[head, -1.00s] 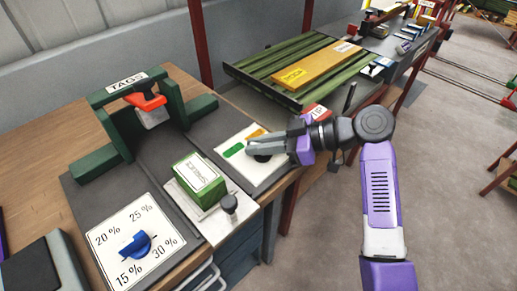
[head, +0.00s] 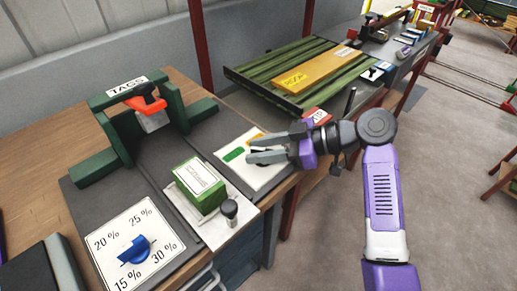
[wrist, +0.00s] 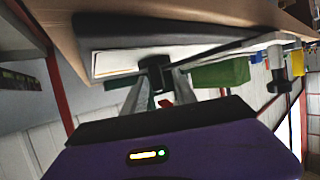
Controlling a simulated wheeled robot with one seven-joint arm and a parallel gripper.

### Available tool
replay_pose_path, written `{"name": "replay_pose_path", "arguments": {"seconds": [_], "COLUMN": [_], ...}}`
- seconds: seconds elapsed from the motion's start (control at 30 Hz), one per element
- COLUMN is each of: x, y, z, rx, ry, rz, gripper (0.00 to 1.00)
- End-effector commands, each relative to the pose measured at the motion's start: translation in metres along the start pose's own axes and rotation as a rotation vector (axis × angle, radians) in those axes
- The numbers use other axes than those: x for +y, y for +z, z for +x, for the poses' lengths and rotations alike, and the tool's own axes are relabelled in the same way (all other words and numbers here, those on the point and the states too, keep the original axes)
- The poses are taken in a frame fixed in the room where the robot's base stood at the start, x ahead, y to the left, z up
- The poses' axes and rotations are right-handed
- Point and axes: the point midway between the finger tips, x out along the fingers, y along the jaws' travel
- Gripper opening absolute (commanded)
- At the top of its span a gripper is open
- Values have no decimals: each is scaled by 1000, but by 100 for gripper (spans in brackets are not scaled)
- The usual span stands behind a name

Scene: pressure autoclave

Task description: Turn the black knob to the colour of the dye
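The black knob (head: 260,152) sits on a white panel (head: 262,177) with a green mark (head: 234,155) and an orange mark; my gripper partly hides it and its pointing direction is unclear. My gripper (head: 252,150) reaches in from the right, its two fingers apart around the knob. In the wrist view the black knob (wrist: 155,74) shows between the fingertips (wrist: 161,78); firm contact cannot be told. A green box (head: 200,187) with a white label stands on a pale plate, beside a small black-topped post (head: 229,209). I cannot read the label.
A blue knob (head: 134,249) sits on a percentage dial (head: 110,246) at the front left. A green TAGS stand (head: 95,168) is at the back left. A slatted green rack (head: 260,92) with a yellow board (head: 316,70) lies beyond. Open floor is at the right.

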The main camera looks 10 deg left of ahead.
Motion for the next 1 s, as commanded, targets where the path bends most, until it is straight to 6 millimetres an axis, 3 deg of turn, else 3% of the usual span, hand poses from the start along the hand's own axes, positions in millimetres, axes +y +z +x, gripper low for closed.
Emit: {"name": "replay_pose_path", "arguments": {"seconds": [0.3,0.5,1.0], "x": [1,0,0], "y": [0,1,0], "z": [-49,-70,-74], "rx": [0,0,0], "ry": [4,1,0], "rz": [-1,0,0], "gripper": [34,34,34]}}
